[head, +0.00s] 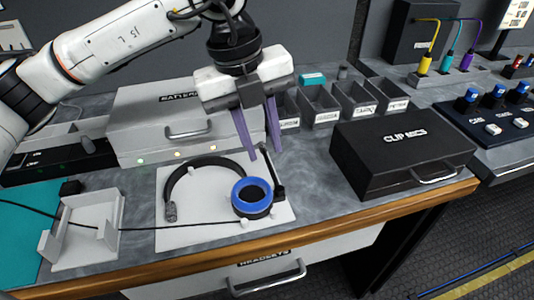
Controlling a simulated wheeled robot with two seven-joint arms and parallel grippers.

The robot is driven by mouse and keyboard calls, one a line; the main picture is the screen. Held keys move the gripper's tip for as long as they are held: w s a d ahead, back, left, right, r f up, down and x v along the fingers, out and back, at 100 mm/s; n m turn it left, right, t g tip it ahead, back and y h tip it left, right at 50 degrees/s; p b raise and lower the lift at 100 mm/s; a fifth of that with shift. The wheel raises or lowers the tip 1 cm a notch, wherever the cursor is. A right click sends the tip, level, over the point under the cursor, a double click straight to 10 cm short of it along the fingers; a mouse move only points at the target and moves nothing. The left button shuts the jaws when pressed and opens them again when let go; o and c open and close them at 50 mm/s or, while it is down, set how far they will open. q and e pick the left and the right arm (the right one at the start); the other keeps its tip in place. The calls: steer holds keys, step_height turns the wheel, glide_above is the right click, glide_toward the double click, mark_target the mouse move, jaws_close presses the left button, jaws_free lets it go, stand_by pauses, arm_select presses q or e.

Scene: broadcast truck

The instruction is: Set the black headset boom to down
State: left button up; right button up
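The black headset lies on a white pad (215,238) on the grey counter. Its black headband (190,170) arcs to the left, ending in a grey textured pad (170,212). Its ear cup with a blue ring (239,202) lies at the right. A thin black boom (276,177) stands at the right of the cup, pointing up and away from the counter's front edge. My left gripper (265,154) is open, its two purple fingers pointing down over the boom's upper end. I cannot tell whether they touch it. My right gripper is not in view.
A black clip mics case (375,158) stands to the right. A battery box (145,110) and open bins (318,103) stand behind. A white holder (85,235) is at the left, and a black cable (150,227) runs across the pad. The wood edge (330,227) borders the front.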

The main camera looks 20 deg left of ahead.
mark_target(270, 166)
arm_select(q)
steer(key=shift+w+d+f, duration=0.15)
steer(key=shift+f, duration=0.8)
steer(key=shift+w+d+f, duration=0.1)
steer(key=shift+d+f, duration=0.05)
steer(key=shift+f, duration=0.8)
jaws_close()
